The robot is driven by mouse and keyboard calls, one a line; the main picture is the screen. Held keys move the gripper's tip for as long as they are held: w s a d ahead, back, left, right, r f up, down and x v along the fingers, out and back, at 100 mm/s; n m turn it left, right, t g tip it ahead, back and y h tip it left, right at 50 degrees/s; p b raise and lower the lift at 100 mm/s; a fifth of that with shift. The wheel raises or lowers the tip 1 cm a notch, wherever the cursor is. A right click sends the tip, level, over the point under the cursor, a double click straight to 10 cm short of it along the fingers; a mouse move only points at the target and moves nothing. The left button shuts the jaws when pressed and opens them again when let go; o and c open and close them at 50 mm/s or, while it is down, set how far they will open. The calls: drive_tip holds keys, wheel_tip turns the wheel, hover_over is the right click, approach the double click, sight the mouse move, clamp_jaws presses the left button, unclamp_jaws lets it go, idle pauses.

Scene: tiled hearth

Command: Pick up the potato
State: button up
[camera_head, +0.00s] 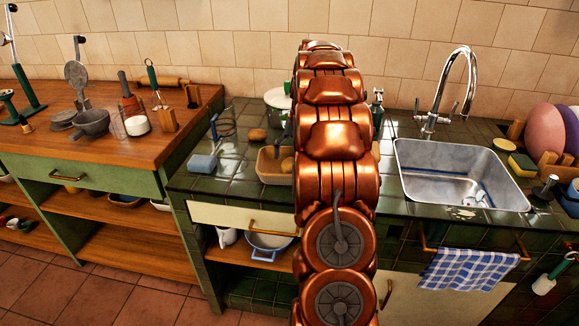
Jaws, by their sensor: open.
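A brown, rounded object that looks like a potato (257,134) lies on the dark green tiled counter, left of my copper arm. Another brown rounded item (287,165) sits in a tan tray (270,179), partly covered by my arm. I cannot tell for sure which of the two is the potato. My arm rises through the middle of the view and hides the counter behind it. My gripper is hidden behind the arm, so its place relative to the potato does not show.
A white pot (277,98) stands behind. A metal sink (460,175) with a tall faucet (456,80) is at right. A wooden worktop (110,155) with kitchen tools is at left.

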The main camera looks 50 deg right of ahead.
drive_tip(key=shift+w+a+f, duration=0.1)
drive_tip(key=shift+a+f, duration=0.05)
drive_tip(key=shift+f, duration=0.55)
drive_tip(key=shift+a+f, duration=0.1)
drive_tip(key=shift+f, duration=0.55)
drive_tip(key=c, duration=1.3)
